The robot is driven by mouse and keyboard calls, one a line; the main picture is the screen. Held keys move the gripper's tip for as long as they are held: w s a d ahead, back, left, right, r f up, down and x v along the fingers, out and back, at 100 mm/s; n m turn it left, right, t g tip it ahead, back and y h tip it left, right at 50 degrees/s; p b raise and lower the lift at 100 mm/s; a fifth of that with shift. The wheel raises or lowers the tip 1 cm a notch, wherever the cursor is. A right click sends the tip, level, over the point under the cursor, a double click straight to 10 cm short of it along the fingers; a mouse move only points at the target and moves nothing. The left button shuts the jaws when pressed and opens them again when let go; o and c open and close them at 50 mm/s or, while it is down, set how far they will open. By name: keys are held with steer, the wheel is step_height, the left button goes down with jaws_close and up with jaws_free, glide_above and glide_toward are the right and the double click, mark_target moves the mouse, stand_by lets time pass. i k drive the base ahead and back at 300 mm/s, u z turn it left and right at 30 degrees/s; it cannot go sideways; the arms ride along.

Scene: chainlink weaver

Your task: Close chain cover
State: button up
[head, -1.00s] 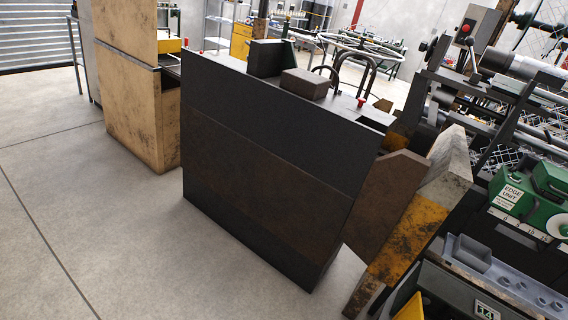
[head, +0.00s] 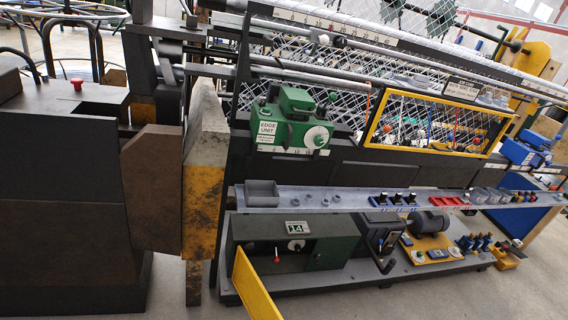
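No part is labelled as the chain cover. A yellow panel (head: 257,288) at the bottom, left of centre, stands swung out at an angle in front of a dark green box (head: 330,248) marked 14. It looks like an open cover. The box front beside it shows a small red knob and a dial. The panel's lower end is cut off by the picture edge. My gripper is not in view.
A dark machine cabinet (head: 60,215) and a yellow-and-grey post (head: 203,170) stand on the left. A long grey tray (head: 345,199) runs above the box. A green edge unit (head: 291,125) and a yellow-framed mesh window (head: 440,122) are behind. Floor shows at lower right.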

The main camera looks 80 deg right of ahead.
mark_target(257, 301)
steer(key=z, duration=2.55)
steer(key=k, duration=0.4)
steer(key=z, duration=0.1)
steer(key=i, duration=0.75)
steer(key=u, duration=0.6)
